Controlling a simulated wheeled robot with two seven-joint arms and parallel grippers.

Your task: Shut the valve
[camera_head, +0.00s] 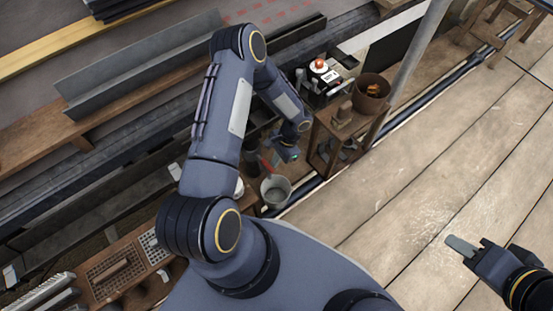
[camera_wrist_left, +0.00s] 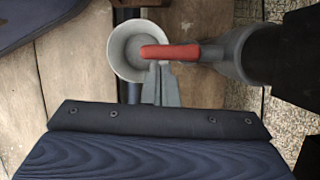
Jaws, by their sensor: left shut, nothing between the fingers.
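A red lever handle (camera_wrist_left: 172,52) of the valve lies across the wrist view, joined at its right to a grey cylindrical body (camera_wrist_left: 233,56). In the head view the red handle (camera_head: 265,167) is a small streak beside the dark cylinder (camera_head: 251,156). My left gripper (camera_wrist_left: 158,70) is shut and empty, its fingertips right at the handle's left half; I cannot tell if they touch. In the head view my left gripper (camera_head: 277,159) is small and partly hidden by its wrist. My right gripper (camera_head: 462,246) is over the planks at lower right; its finger gap is unclear.
A pale bucket (camera_head: 275,191) stands just below the handle; it also shows in the wrist view (camera_wrist_left: 125,50). A wooden stand (camera_head: 338,125) with a brown pot (camera_head: 371,92) is to the right. The plank floor (camera_head: 420,180) is clear.

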